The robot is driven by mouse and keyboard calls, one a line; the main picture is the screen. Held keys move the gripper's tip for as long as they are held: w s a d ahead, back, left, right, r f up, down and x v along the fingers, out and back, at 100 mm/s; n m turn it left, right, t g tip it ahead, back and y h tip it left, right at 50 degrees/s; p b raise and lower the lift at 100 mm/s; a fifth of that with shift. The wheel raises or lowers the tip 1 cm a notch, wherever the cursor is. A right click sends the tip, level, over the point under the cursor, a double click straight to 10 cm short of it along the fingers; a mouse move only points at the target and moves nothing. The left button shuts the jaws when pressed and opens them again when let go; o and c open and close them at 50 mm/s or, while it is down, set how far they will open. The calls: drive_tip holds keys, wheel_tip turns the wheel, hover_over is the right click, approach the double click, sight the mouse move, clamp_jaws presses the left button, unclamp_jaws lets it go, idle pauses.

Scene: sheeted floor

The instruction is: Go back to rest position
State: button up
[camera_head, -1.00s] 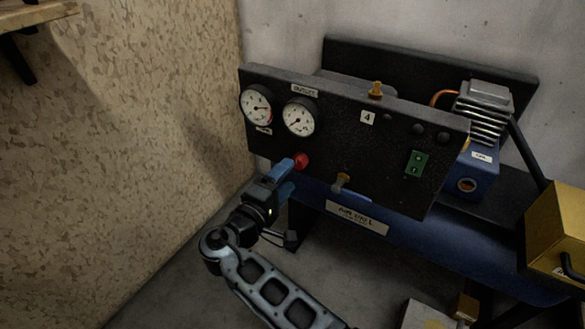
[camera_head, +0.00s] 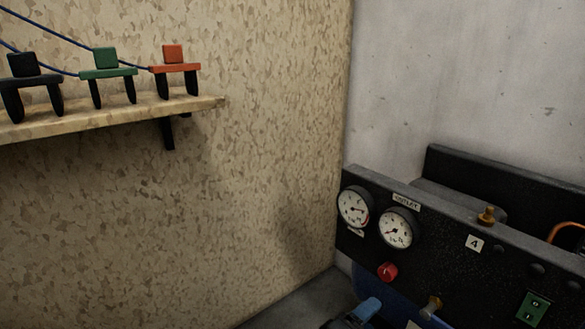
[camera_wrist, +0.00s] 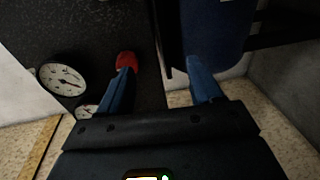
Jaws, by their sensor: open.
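My gripper (camera_wrist: 160,66) shows in the wrist view with its two blue fingers spread apart and nothing held between them. The red knob (camera_wrist: 126,60) of the black panel shows right by the left fingertip; I cannot tell whether they touch. In the head view only a blue finger and a dark part of my gripper (camera_head: 358,313) show at the bottom edge. They are below and left of the red knob (camera_head: 387,271), with a gap in the picture. The rest of my arm is out of view.
A blue tank (camera_wrist: 215,35) is close by the right finger. A wall shelf (camera_head: 120,114) holds black, green and orange clamp-like pieces. Bare wall lies between.

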drive_tip(key=s+d+f+y, duration=0.2)
drive_tip(key=s+f+y, duration=0.5)
drive_tip(key=s+f, duration=0.75)
drive_tip(key=s+r+m+y, duration=0.1)
drive_tip(key=s+r+y, duration=0.1)
drive_tip(key=s, duration=0.6)
drive_tip(key=s+r+m+y, duration=0.1)
drive_tip(key=s+r+y, duration=0.15)
drive_tip(key=s, duration=0.55)
drive_tip(key=s+d+r+m+t, duration=0.1)
drive_tip(key=s+r+m, duration=0.1)
drive_tip(key=s+r, duration=0.35)
drive_tip(key=s+d+r+m+t+y, duration=0.1)
drive_tip(key=s+r+m+t, duration=0.15)
drive_tip(key=r, duration=0.65)
drive_tip(key=s+d+r+m+t, duration=0.1)
drive_tip(key=s+r+m, duration=0.1)
drive_tip(key=s+r, duration=0.45)
wheel_tip(320, 180, up, 18)
drive_tip(key=w+p, duration=0.2)
drive_tip(key=p, duration=1.4)
drive_tip(key=shift+p, duration=0.35)
drive_tip(key=shift+a, duration=0.1)
